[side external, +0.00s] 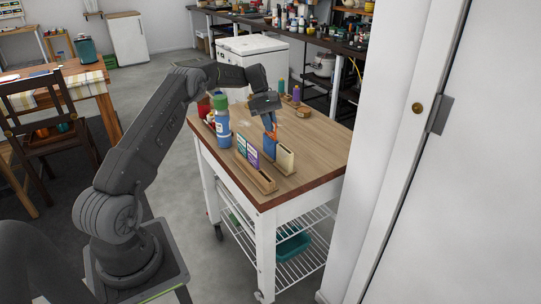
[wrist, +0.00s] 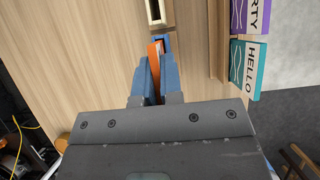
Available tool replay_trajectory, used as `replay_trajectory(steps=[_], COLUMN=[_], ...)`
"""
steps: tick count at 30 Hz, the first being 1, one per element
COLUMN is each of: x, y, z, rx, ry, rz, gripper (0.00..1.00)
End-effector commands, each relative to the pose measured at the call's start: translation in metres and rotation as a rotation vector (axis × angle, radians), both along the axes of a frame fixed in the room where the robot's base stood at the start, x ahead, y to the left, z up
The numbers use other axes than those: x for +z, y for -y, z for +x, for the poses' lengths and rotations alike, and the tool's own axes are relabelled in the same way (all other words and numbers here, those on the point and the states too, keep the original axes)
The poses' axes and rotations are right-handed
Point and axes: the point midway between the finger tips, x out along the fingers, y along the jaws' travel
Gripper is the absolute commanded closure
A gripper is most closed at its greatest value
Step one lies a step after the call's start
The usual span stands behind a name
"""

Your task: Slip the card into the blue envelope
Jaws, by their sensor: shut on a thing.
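My gripper (wrist: 156,66) is shut on an orange card (wrist: 155,52), held between its two blue fingers. In the side view my gripper (side external: 270,124) points down over the wooden cart top, with a little of the orange card (side external: 273,134) showing. The blue envelope (side external: 269,147) appears to stand upright just below, beside a cream upright sleeve (side external: 286,159). In the wrist view a blue edge (wrist: 166,43) shows at the card's far end, mostly hidden by card and fingers. I cannot tell whether the card's lower edge is inside it.
The cream sleeve's dark slot is just beyond the card. A wooden rack (side external: 263,179) holds a teal HELLO card (wrist: 248,66) and a purple PARTY card (wrist: 257,16). A blue bottle with a green cap (side external: 222,122) stands left of my gripper. Small cylinders (side external: 296,92) stand behind.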

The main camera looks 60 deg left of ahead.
Motion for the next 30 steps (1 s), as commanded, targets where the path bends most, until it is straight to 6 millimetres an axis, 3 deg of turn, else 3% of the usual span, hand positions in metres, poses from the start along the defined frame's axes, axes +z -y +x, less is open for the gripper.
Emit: replay_trajectory(steps=[30], x=[-0.025], y=[0.000], z=[0.000], rx=[0.001], ry=[0.000], rz=[0.000], gripper=[1.00])
